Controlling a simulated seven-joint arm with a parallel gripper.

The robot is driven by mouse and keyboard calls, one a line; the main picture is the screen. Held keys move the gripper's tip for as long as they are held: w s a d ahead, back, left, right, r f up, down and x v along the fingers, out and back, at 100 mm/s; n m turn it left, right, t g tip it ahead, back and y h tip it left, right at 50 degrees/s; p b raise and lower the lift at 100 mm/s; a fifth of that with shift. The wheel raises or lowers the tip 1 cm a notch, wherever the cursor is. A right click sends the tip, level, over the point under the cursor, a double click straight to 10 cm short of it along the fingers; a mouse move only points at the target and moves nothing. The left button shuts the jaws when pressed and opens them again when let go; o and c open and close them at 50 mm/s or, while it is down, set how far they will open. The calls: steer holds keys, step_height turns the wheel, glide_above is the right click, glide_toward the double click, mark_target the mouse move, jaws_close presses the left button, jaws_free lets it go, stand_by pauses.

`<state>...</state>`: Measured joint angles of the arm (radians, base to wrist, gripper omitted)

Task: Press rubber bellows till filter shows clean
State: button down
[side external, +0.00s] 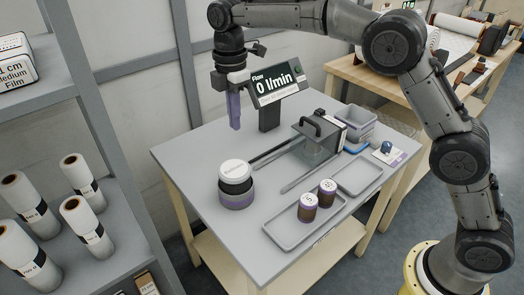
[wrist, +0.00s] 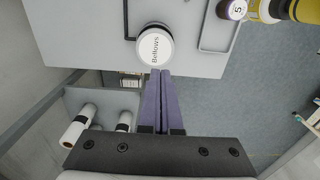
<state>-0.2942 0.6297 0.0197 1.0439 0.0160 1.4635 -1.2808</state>
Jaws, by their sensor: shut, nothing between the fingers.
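The bellows (side external: 236,185) is a short round unit with a white top and a purple-grey lower part, upright near the table's left front edge. In the wrist view its white lid (wrist: 154,47), lettered "Bellows", lies just beyond my fingertips. My gripper (side external: 235,126) has long purple fingers, shut and empty, pointing down above the back left of the table; they also show in the wrist view (wrist: 161,72). A display (side external: 277,84) behind reads "Flow 0 l/min". A dark-framed clear box with a handle (side external: 318,138) stands mid-table on rails. I cannot make out a filter's state.
An empty tray (side external: 360,175) and a grey bin (side external: 359,117) are at the right. A shelf with white rolls (side external: 75,165) stands left. The table's left back is clear.

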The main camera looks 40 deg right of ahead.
mark_target(235, 167)
steer(key=shift+w+a+r, duration=0.1)
steer(key=shift+w+r, duration=0.55)
steer(key=shift+w, duration=0.15)
steer(key=f, duration=1.4)
steer(key=shift+s+a, duration=0.1)
steer(key=shift+s, duration=0.1)
steer(key=shift+f, duration=0.1)
steer(key=shift+f, duration=2.15)
steer(key=shift+s, duration=0.1)
step_height(235, 167, up, 15)
steer(key=shift+w+f, duration=0.15)
steer(key=shift+w, duration=0.2)
